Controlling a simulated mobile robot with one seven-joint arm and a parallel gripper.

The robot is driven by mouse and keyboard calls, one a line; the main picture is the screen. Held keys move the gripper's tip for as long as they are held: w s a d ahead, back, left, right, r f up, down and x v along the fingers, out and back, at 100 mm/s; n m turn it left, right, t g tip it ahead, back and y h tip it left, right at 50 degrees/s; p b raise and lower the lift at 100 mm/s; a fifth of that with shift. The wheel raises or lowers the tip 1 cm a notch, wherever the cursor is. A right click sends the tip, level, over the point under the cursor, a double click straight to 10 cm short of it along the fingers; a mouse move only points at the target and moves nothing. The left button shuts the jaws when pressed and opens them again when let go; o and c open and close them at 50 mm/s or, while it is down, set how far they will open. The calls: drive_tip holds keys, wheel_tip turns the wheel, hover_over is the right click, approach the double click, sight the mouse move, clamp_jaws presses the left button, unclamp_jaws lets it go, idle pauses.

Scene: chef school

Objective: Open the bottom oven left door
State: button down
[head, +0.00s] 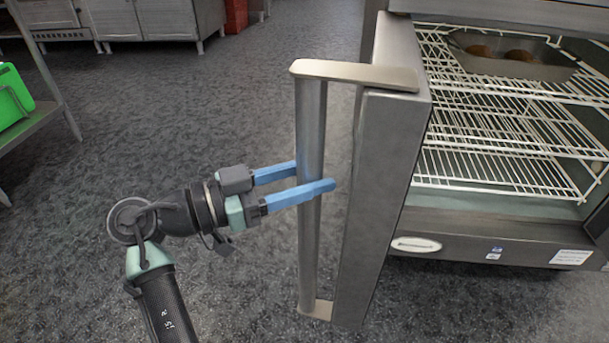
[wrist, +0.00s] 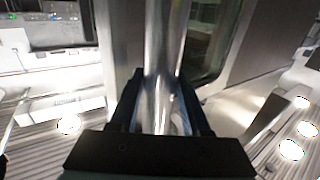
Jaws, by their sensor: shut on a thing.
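The oven's left door (head: 380,190) stands open and shows almost edge-on in the head view. Its long vertical metal handle (head: 309,250) is on the left face of the door, held by a bracket at the top and bottom. My gripper (head: 314,178), with blue fingers, is shut on the handle at about mid-height, one finger on each side. In the wrist view the handle (wrist: 167,50) runs between the dark fingers (wrist: 160,118). The open oven interior with wire racks (head: 475,165) shows to the right of the door.
A tray with brown food (head: 510,58) sits on the top rack. At the left edge a metal shelf (head: 40,118) carries a green item (head: 12,92). Steel cabinets (head: 140,18) stand at the back. The grey floor (head: 240,100) left of the door is clear.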

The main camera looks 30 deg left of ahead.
drive_tip(key=shift+w+d+r, duration=0.1)
drive_tip(key=shift+w+d, duration=0.1)
drive_tip(key=shift+w, duration=0.1)
drive_tip(key=shift+c, duration=1.8)
unclamp_jaws()
drive_tip(key=shift+a, duration=0.1)
drive_tip(key=shift+s, duration=0.15)
drive_tip(key=p+v, duration=0.3)
drive_tip(key=v, duration=1)
drive_tip(key=shift+p, duration=0.3)
